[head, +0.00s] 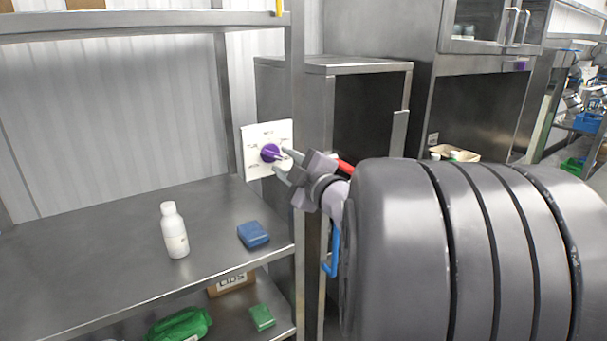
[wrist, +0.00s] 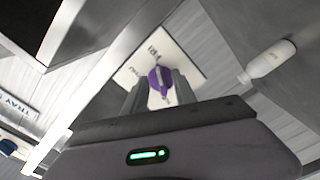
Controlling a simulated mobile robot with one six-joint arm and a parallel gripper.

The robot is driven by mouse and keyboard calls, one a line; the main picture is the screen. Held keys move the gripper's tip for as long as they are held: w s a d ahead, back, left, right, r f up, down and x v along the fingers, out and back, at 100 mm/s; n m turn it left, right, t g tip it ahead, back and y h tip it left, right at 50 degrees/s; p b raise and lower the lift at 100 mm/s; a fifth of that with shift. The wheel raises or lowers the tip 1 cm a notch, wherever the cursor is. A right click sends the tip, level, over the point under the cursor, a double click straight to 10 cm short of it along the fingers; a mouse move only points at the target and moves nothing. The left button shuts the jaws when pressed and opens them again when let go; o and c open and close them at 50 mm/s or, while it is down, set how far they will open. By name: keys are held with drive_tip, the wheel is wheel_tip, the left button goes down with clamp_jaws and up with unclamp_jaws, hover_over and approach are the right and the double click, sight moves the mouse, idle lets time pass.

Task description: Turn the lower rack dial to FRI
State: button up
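The dial has a purple knob (head: 270,153) on a white square plate (head: 250,136) fixed at the rack's upright post. In the wrist view the purple knob (wrist: 160,80) shows a pale pointer line, and the white plate (wrist: 178,50) carries dark lettering, with a label that looks like FRI near its upper corner. My gripper (head: 282,160) is at the plate, with its two fingers apart and the knob between or just beyond their tips. In the wrist view my gripper (wrist: 157,88) has one finger on each side of the knob. I cannot tell whether the fingers touch it.
A white bottle (head: 175,232) and a blue block (head: 253,234) stand on the steel shelf (head: 110,245) left of the dial. A green bag (head: 180,325), a green block (head: 262,317) and a cardboard box (head: 231,285) lie below. The rack post (head: 296,90) is close to my gripper.

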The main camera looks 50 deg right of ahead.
drive_tip(key=p+v, duration=0.2)
drive_tip(key=v, duration=1.3)
drive_tip(key=shift+p, duration=0.4)
drive_tip(key=shift+a+r, duration=0.1)
